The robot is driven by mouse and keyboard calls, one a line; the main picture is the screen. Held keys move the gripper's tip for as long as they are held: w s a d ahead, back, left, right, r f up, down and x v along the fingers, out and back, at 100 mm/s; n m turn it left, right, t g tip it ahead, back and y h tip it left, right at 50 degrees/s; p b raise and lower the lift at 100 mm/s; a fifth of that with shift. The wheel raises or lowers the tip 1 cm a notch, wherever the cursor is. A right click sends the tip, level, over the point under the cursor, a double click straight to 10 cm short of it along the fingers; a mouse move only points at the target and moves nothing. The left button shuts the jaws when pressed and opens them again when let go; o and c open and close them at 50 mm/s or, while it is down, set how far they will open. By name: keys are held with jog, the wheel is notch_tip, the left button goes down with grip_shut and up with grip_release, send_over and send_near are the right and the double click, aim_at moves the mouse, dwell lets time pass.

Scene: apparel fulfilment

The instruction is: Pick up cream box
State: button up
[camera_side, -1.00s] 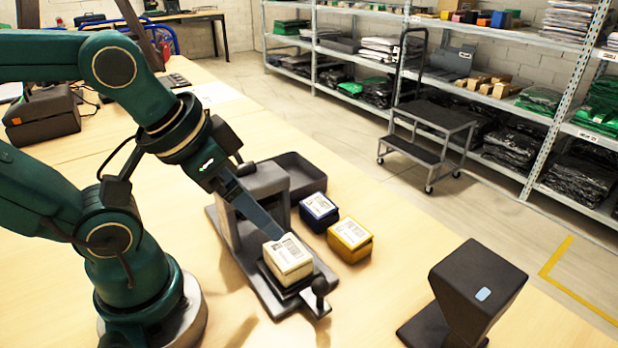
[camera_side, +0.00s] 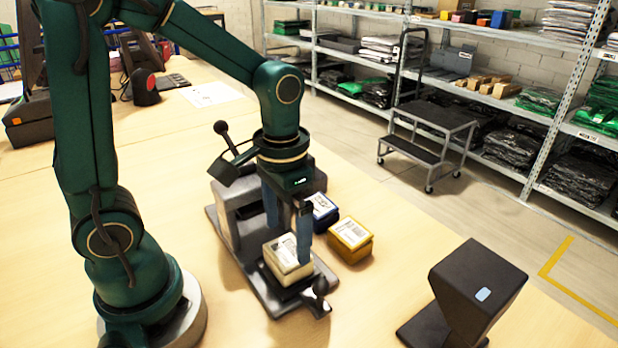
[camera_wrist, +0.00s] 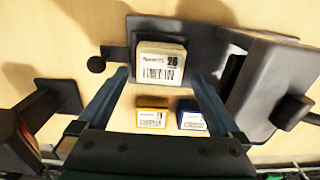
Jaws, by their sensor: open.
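The cream box (camera_side: 285,256) sits on the black plate of a grey fixture (camera_side: 262,292) in the side view, its label facing up. In the wrist view the cream box (camera_wrist: 160,64) lies at the top centre, beyond and between my fingertips. My gripper (camera_side: 287,236) points down in the side view, with one finger in front of the box's right edge. My gripper (camera_wrist: 158,80) is open and empty in the wrist view, its two blue fingers apart. Whether a finger touches the box cannot be told.
A yellow box (camera_side: 349,240) and a blue box (camera_side: 319,212) stand beside the fixture. The fixture has a grey upright block and a black knob (camera_side: 321,287). A dark scanner-like stand (camera_side: 472,290) is at the right. The table's front middle is clear.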

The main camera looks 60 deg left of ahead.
aim_at(287, 250)
jog(key=shift+f, duration=2.3)
jog(key=c, duration=1.1)
